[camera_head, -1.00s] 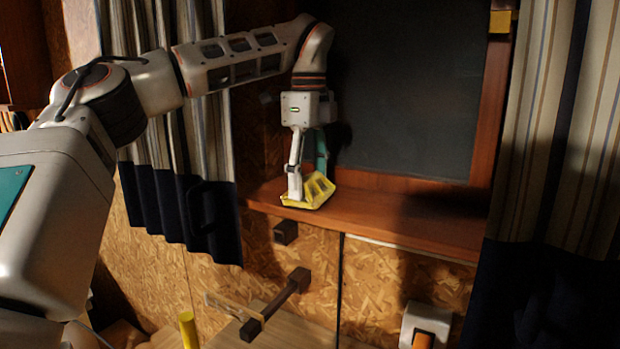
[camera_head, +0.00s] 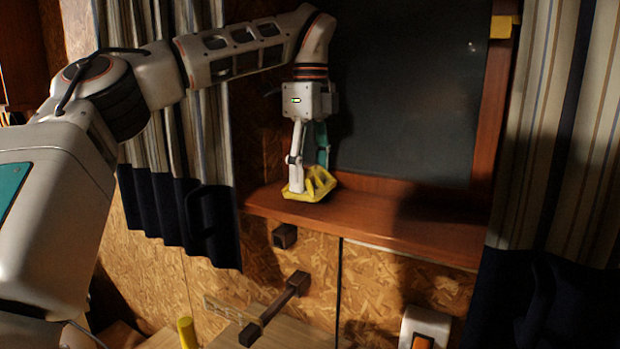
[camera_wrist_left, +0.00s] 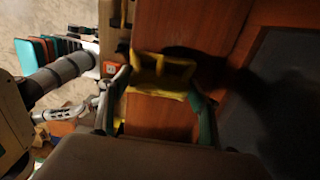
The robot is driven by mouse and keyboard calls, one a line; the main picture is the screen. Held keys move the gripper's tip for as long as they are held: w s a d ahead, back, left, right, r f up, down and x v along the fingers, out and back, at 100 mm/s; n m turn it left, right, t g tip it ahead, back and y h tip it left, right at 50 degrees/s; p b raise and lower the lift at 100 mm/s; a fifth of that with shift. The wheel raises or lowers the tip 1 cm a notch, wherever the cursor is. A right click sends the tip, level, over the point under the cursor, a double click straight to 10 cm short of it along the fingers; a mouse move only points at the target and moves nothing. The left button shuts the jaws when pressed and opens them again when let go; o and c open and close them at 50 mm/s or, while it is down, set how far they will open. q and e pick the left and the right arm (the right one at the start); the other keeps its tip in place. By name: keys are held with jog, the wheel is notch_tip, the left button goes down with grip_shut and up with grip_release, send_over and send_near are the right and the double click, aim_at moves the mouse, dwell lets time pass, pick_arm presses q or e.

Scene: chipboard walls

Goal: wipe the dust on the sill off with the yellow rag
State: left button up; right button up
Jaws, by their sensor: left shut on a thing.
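The yellow rag (camera_head: 312,186) is bunched on the left part of the wooden sill (camera_head: 400,224). My left gripper (camera_head: 306,178) points down and is shut on the rag, which appears to touch the sill. In the left wrist view the rag (camera_wrist_left: 160,72) lies between the two fingers of my left gripper (camera_wrist_left: 160,95), over the reddish-brown sill (camera_wrist_left: 158,118). No dust can be made out on the sill.
Striped curtains with dark lower parts hang at the left (camera_head: 180,150) and right (camera_head: 545,150). A dark window pane (camera_head: 410,95) stands behind the sill. Below are a dark handle bar (camera_head: 275,308) and a white box with an orange part (camera_head: 426,328). The sill's right part is clear.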

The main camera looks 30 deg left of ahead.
dwell(0.3)
pick_arm(q)
jog(key=shift+s+b, duration=0.35)
jog(key=shift+b, duration=0.15)
jog(key=s+b, duration=0.2)
jog(key=s, duration=0.1)
jog(key=shift+s, duration=0.35)
jog(key=s+b, duration=0.3)
jog(key=s, duration=1)
jog(key=shift+s+d, duration=0.25)
jog(key=shift+d, duration=0.2)
pick_arm(e)
jog(key=f, duration=0.5)
jog(key=shift+w+a+f, duration=0.1)
jog(key=shift+a+f, duration=0.15)
jog(key=shift+a, duration=0.15)
jog(key=shift+f, duration=0.15)
